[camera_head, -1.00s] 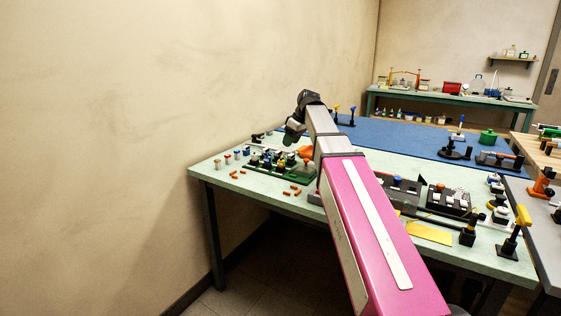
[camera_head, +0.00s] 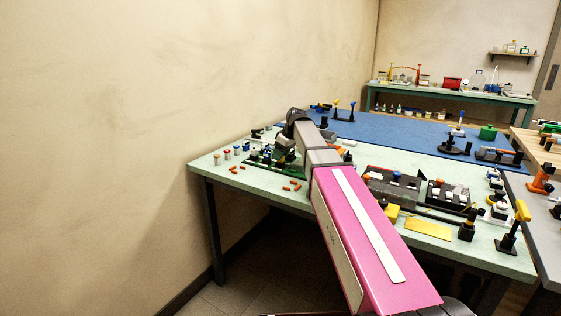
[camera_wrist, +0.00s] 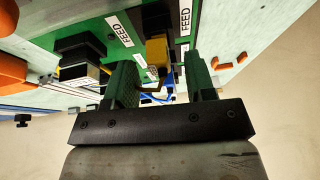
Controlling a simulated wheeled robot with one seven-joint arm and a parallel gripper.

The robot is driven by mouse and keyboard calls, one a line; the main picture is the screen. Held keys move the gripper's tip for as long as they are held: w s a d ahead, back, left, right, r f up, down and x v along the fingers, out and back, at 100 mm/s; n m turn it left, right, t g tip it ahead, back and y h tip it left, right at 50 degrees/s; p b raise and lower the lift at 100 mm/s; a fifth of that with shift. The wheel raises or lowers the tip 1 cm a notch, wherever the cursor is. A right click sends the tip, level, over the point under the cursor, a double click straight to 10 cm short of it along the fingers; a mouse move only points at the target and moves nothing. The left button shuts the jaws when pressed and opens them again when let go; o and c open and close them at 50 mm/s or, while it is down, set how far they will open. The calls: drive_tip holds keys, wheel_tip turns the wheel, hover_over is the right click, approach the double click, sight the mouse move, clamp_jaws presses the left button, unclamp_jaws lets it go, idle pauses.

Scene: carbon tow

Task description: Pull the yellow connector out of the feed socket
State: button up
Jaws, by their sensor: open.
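A yellow connector (camera_wrist: 156,50) shows in the wrist view at a black feed socket (camera_wrist: 155,17) on a green board (camera_wrist: 97,27). White labels reading FEED flank it. My gripper (camera_wrist: 160,66) is open, with its green fingers on either side of the space just in front of the connector. Whether a finger touches the connector, I cannot tell. Metal and blue parts show between the fingers. In the head view the green board (camera_head: 262,165) lies at the table's left end; my arm hides the connector and most of my gripper.
In the wrist view a black block (camera_wrist: 78,50) and an orange part (camera_wrist: 12,70) stand left of my fingers. Small orange pieces (camera_head: 291,186) lie on the pale green table (camera_head: 225,180). Fixtures and a yellow sheet (camera_head: 428,229) crowd its right. A wall stands close on the left.

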drive_tip(key=shift+f, duration=0.25)
drive_tip(key=shift+a, duration=0.1)
clamp_jaws()
drive_tip(key=shift+r, duration=0.15)
wheel_tip(320, 180, up, 4)
drive_tip(key=shift+w+f, duration=0.1)
drive_tip(key=shift+f, duration=0.05)
drive_tip(key=s+a+r, duration=0.7)
drive_tip(key=a+r, duration=0.1)
drive_tip(key=r, duration=0.2)
drive_tip(key=shift+s+a, duration=0.35)
drive_tip(key=shift+s, duration=0.05)
